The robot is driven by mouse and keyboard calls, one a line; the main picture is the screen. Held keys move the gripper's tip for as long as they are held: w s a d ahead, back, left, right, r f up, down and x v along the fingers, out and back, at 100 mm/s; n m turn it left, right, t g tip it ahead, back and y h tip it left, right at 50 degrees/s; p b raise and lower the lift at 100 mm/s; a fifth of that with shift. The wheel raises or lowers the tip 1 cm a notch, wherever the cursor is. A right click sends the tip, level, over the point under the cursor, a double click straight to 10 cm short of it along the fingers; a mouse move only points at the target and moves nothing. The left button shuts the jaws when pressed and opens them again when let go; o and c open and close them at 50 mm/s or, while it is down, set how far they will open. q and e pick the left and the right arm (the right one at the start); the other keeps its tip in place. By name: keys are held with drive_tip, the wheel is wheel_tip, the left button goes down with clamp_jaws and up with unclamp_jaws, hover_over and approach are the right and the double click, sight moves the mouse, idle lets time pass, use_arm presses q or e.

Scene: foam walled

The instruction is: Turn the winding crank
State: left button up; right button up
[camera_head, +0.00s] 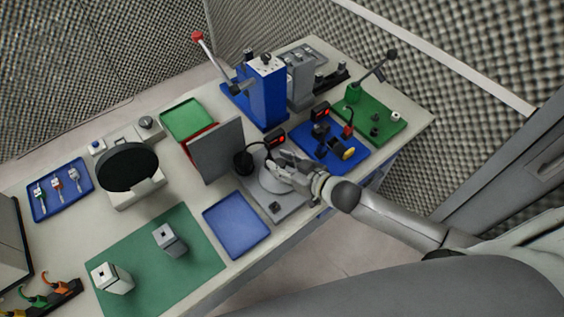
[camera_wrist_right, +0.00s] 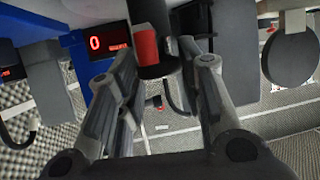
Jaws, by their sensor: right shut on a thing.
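The winding crank station is a grey plate (camera_head: 290,207) with a pale round disc (camera_head: 268,182), a black knob (camera_head: 243,162) and a small red-digit display (camera_head: 276,138). My right gripper (camera_head: 280,165) is over the disc, its fingers shut on the crank handle, which they mostly hide in the head view. In the right wrist view the fingers (camera_wrist_right: 163,62) stand either side of a dark cylinder with a red part (camera_wrist_right: 147,45). A display (camera_wrist_right: 108,42) there reads 0. My left gripper is not in view.
A tall blue lever press (camera_head: 266,95) is behind.

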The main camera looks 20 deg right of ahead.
drive_tip(key=shift+w+d+r+n+g+y, duration=0.15)
drive_tip(key=shift+n+g+y, duration=0.25)
drive_tip(key=shift+n+y, duration=0.3)
drive_tip(key=shift+w+d+f+n+g+y, duration=0.1)
drive_tip(key=shift+n+g+y, duration=0.3)
drive_tip(key=shift+n+y, duration=0.3)
drive_tip(key=shift+w+n+g+y+b, duration=0.2)
drive_tip(key=shift+n+g+y+b, duration=0.65)
drive_tip(key=shift+n+g+y, duration=0.9)
drive_tip(key=shift+w+n+g+y+b, duration=0.1)
drive_tip(key=shift+n+g+y+b, duration=0.45)
drive_tip(key=shift+n+g, duration=1.15)
drive_tip(key=shift+n+g+b, duration=0.35)
drive_tip(key=shift+n+g, duration=0.1)
drive_tip(key=shift+g, duration=0.1)
drive_tip(key=o, duration=1)
drive_tip(key=shift+c, duration=0.2)
